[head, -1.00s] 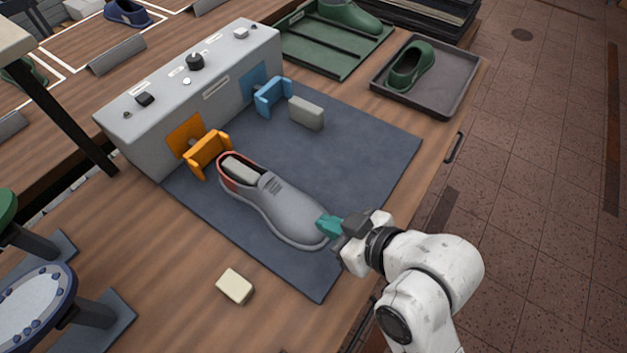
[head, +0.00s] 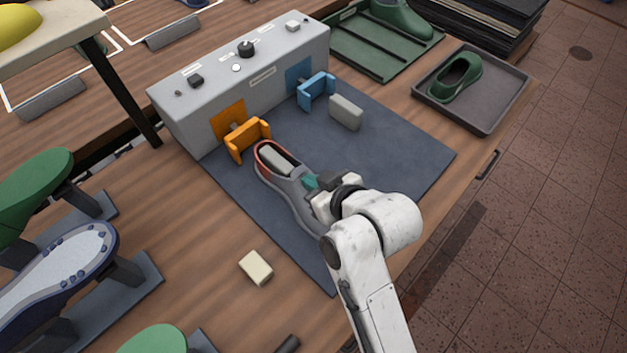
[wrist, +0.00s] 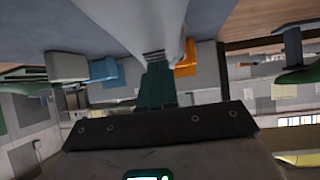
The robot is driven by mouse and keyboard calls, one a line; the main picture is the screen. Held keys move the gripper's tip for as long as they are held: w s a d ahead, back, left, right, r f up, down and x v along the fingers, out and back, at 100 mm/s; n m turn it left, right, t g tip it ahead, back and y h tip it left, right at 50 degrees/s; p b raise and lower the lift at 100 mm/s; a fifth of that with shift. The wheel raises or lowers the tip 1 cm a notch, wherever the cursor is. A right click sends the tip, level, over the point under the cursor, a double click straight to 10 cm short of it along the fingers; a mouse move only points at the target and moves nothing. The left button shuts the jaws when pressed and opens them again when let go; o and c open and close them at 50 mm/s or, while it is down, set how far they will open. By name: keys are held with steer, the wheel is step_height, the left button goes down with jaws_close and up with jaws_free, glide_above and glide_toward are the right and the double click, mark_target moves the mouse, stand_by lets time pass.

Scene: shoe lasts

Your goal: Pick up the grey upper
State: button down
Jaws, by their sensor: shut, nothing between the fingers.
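The grey upper (head: 291,189) is a grey shoe shape with a reddish collar and a light block in its opening. It lies on the dark blue mat in the head view, its heel end close to the orange clamp. My gripper (head: 311,182), with teal fingertips, is shut and empty at the upper's right side, over its middle. In the wrist view the upper (wrist: 145,20) fills the top middle, just beyond the shut teal fingers (wrist: 157,85). I cannot tell whether the fingertips touch it.
The grey machine (head: 240,75) carries an orange clamp (head: 248,138) and a blue clamp (head: 317,90). A grey block (head: 346,112) sits on the mat (head: 400,150). A cream block (head: 256,267) lies on the wood. A tray (head: 505,105) holds a green shoe (head: 455,78).

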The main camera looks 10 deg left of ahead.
steer(key=shift+s+d+f+b, duration=0.1)
steer(key=shift+f+b, duration=0.2)
steer(key=shift+f, duration=0.2)
steer(key=shift+f, duration=0.1)
steer(key=shift+s, duration=0.1)
steer(key=shift+s+d+f, duration=0.15)
steer(key=shift+s+d, duration=0.25)
steer(key=shift+d, duration=0.05)
steer(key=shift+r+p, duration=0.8)
steer(key=shift+p, duration=0.35)
steer(key=shift+w, duration=0.1)
steer(key=s+d+b, duration=0.2)
steer(key=s+d, duration=0.6)
steer(key=shift+s+d, duration=0.2)
steer(key=shift+s, duration=0.1)
steer(key=shift+d, duration=0.1)
